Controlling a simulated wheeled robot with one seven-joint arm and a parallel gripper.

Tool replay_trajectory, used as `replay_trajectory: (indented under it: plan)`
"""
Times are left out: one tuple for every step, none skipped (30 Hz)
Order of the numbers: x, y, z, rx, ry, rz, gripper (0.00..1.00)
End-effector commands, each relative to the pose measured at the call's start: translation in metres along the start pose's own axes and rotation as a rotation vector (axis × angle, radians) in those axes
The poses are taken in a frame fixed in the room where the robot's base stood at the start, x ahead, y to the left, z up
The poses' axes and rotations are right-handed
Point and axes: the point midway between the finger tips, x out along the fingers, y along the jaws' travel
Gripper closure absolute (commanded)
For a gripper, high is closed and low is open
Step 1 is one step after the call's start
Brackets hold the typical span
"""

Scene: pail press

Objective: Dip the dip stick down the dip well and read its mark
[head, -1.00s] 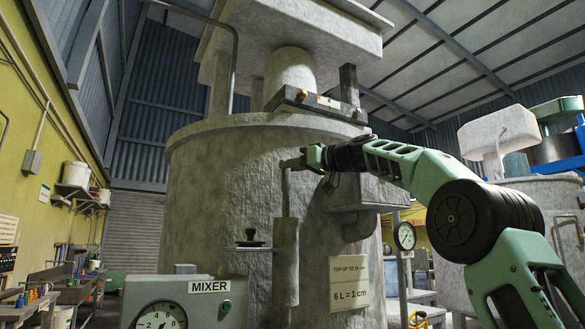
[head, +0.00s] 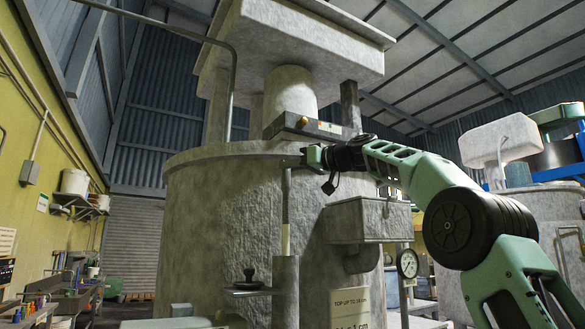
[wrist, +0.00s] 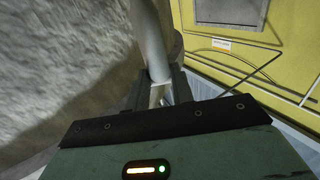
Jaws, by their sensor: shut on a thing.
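The dip stick (head: 286,205) is a thin grey upright rod with a paler lower stretch. My gripper (head: 300,160) is shut on its top end, in front of the big rough tank. In the wrist view the stick (wrist: 150,45) runs up between my gripper's jaws (wrist: 158,92). The dip well (head: 285,285) is an upright grey tube on the tank's side, directly below the stick. The stick's lower part meets the well's mouth; its tip is hidden. No mark on the stick is readable.
The large tank (head: 220,210) stands right behind the stick. A small shelf with a black knobbed piece (head: 249,275) sits left of the well. A box-like ledge (head: 365,215) juts out to the right, with a round gauge (head: 408,263) beyond it.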

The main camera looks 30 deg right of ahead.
Motion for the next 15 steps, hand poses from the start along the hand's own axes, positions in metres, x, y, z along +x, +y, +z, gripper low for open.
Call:
replay_trajectory:
  plan:
    - [0.000,0.000,-0.010,0.000,0.000,0.000,0.97]
    - [0.000,0.000,-0.013,0.000,0.000,0.000,0.97]
    - [0.000,0.000,-0.016,0.000,0.000,0.000,0.97]
    - [0.000,0.000,-0.019,0.000,0.000,0.000,0.97]
    - [0.000,0.000,-0.022,0.000,0.000,0.000,0.97]
    - [0.000,0.000,-0.026,0.000,0.000,0.000,0.97]
    - [0.001,0.000,-0.029,0.000,0.000,0.000,0.97]
    - [0.001,0.000,-0.031,0.000,0.000,0.000,0.97]
    - [0.001,0.000,-0.035,0.000,0.000,0.000,0.97]
    - [0.001,0.000,-0.038,0.000,0.000,0.000,0.97]
    - [0.001,0.000,-0.041,0.000,0.000,0.000,0.97]
    - [0.001,0.000,-0.045,0.000,0.000,0.000,0.97]
    - [0.001,0.000,-0.048,0.000,0.000,0.000,0.97]
    - [0.001,0.000,-0.051,0.000,0.001,0.000,0.97]
    - [0.001,0.000,-0.054,0.000,0.001,0.000,0.97]
